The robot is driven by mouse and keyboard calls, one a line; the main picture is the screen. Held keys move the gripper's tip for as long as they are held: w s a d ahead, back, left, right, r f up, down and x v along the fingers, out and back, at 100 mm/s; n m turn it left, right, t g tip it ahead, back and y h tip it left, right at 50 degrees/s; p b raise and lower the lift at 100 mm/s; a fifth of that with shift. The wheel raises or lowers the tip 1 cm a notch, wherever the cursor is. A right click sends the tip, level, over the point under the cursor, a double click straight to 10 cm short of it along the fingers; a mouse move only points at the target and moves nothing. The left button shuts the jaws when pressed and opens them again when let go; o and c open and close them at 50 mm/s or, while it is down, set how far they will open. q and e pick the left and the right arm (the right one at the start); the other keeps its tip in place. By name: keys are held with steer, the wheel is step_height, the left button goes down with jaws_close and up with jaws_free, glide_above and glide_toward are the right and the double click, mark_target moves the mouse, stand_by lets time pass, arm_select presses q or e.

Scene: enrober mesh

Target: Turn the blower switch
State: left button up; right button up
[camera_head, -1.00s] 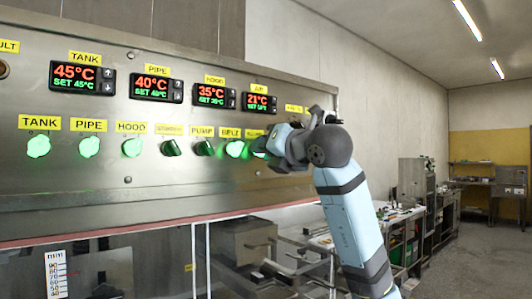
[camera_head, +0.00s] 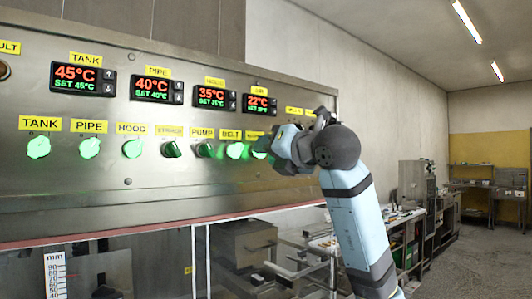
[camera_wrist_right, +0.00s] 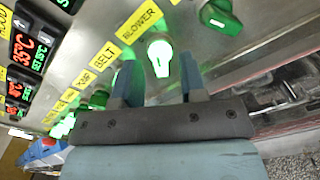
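The blower switch (camera_wrist_right: 160,57) is a round knob with a raised grip bar under the yellow BLOWER label (camera_wrist_right: 140,22). It glows bright green-white in the right wrist view. My left gripper is not in view.
The belt knob (camera_head: 235,149) glows just left of the blower. A dark green knob (camera_wrist_right: 220,17) sits on the blower's other side. More knobs, labels and temperature displays (camera_head: 156,89) line the steel panel (camera_head: 130,195). A worktable (camera_head: 325,243) stands beyond at right.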

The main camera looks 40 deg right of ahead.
steer(key=s+d+b, duration=0.1)
steer(key=s, duration=1.1)
steer(key=shift+s, duration=0.2)
